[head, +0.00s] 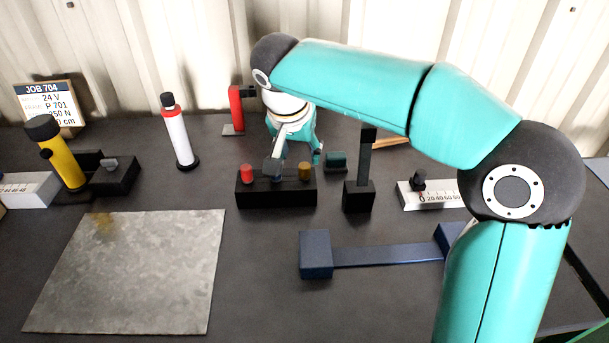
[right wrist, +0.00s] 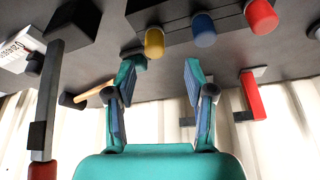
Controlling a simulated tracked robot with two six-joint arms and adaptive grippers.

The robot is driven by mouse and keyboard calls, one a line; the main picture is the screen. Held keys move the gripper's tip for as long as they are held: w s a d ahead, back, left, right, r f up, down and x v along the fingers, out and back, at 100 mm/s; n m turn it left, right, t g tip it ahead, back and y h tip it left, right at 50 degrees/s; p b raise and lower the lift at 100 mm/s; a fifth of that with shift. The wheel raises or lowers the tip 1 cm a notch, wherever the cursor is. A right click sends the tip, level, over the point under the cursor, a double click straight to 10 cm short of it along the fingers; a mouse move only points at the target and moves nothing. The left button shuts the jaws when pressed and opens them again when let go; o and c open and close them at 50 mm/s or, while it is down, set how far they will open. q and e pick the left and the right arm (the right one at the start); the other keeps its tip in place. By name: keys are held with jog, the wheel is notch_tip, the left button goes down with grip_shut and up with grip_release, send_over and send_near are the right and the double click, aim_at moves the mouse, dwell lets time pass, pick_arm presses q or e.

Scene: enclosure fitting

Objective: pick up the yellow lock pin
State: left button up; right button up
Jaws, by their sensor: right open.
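The yellow lock pin (head: 305,171) stands upright at the right end of a black block (head: 276,198), which also holds a red pin (head: 246,173). In the right wrist view the yellow lock pin (right wrist: 154,43) shows just beyond and between the fingertips, next to a blue pin (right wrist: 204,30) and the red pin (right wrist: 262,16). My right gripper (right wrist: 160,72) is open and empty, apart from the pin. In the head view my right gripper (head: 296,160) hangs behind and above the block, and one finger partly hides the blue pin. My left gripper is out of view.
A red stand (head: 235,105) is behind left. A blue-ended bar (head: 380,254) lies in front right. A grey metal sheet (head: 130,275) lies front left.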

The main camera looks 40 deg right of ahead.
aim_at(304, 166)
jog(key=x, duration=0.3)
jog(key=s+x, duration=0.1)
jog(key=x, duration=0.1)
jog(key=shift+f, duration=0.2)
jog(key=shift+w+d+f, duration=0.1)
jog(key=shift+w+f, duration=0.1)
jog(key=shift+f, duration=0.2)
grip_shut()
